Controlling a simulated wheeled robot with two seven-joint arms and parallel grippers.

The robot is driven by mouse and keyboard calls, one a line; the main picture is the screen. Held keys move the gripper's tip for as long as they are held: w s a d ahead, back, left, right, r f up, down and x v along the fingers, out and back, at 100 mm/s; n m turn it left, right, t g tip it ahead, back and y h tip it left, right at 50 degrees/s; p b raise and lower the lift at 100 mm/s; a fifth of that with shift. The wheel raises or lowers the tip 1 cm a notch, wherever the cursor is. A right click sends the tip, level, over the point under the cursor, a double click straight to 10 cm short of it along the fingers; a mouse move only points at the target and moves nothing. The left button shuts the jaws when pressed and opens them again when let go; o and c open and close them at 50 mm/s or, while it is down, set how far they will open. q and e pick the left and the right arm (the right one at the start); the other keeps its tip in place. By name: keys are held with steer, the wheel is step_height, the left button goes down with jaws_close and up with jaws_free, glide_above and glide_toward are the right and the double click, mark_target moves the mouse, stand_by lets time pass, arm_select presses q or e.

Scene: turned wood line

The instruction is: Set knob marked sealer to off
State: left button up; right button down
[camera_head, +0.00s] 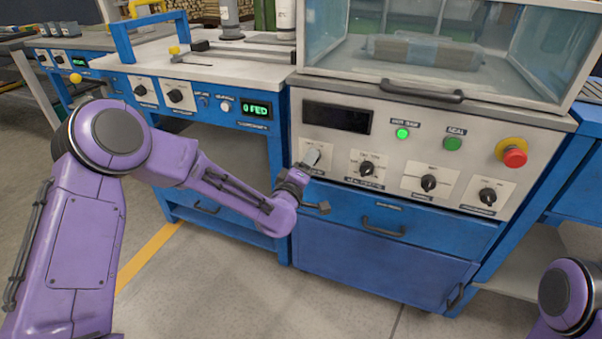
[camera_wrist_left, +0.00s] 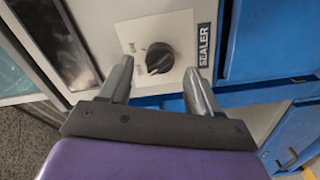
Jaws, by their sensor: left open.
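The knob marked SEALER (camera_wrist_left: 159,58) is a black rotary knob on a pale plate with a dark label beside it, in the left wrist view. My left gripper (camera_wrist_left: 158,82) is open, with one finger on each side of the knob in that view; I cannot tell whether they touch it. In the head view my left gripper (camera_head: 314,158) is at the left end of the sealer's control panel (camera_head: 330,143) and hides most of this knob. The small print around the knob is too blurred to read. My right gripper is not in view; only part of my right arm shows.
To the right on the panel are more black knobs (camera_head: 428,183), a lit green lamp (camera_head: 403,133), a green button (camera_head: 452,143) and a red emergency button (camera_head: 514,156). A dark display (camera_head: 337,117) is above. A blue drawer (camera_head: 410,225) with a handle is below.

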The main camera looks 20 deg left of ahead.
arm_select(q)
steer(key=s, duration=0.8)
steer(key=shift+s+a, duration=0.2)
steer(key=s+a+f+m+g+y, duration=0.15)
steer(key=s+f+g, duration=0.25)
steer(key=s+f, duration=0.45)
steer(key=s+a+f+m+g, duration=0.25)
steer(key=s+f+g, duration=0.2)
steer(key=f, duration=0.65)
steer(key=s+a+f+m+g+y, duration=0.1)
steer(key=s+a+f+g, duration=0.1)
steer(key=s+f, duration=0.35)
steer(key=s+a+f+m+g+y, duration=0.1)
steer(key=s+a+f+g, duration=0.1)
steer(key=s, duration=0.7)
steer(key=s+a+f+m+g+y, duration=0.1)
steer(key=s+a+f+g, duration=0.1)
steer(key=s+f, duration=0.35)
step_height(320, 180, up, 23)
steer(key=s+p, duration=0.2)
steer(key=p, duration=2)
steer(key=shift+s+f, duration=0.2)
steer(key=shift+s, duration=0.15)
